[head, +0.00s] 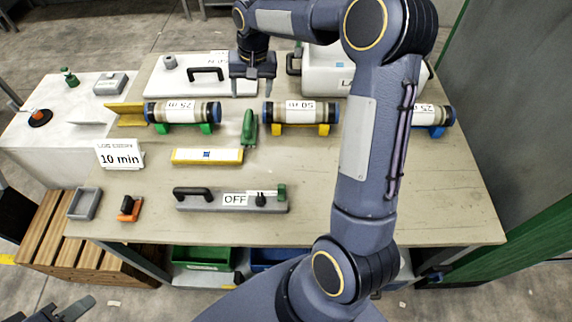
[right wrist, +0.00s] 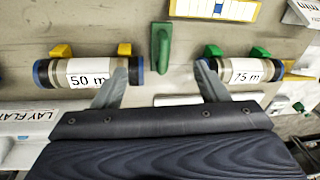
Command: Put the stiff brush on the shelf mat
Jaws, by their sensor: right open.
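A green-handled object (head: 249,128), which looks like the stiff brush, lies on the table between two core liners. It also shows in the right wrist view (right wrist: 161,47), ahead of the fingertips and between their lines. My right gripper (head: 253,70) is open and empty behind it, over the white case's edge. Its spread fingers show in the right wrist view (right wrist: 160,82), apart from the brush. Part of my left gripper (head: 75,308) shows at the bottom left corner; its opening is unclear. I cannot make out the shelf mat.
Labelled core liners (head: 182,112) (head: 297,112) rest on coloured cradles either side of the brush. A yellow-edged bar (head: 207,156) and a grey OFF tool (head: 232,201) lie in front. Green (head: 203,257) and blue bins sit under the table. The table's front right is clear.

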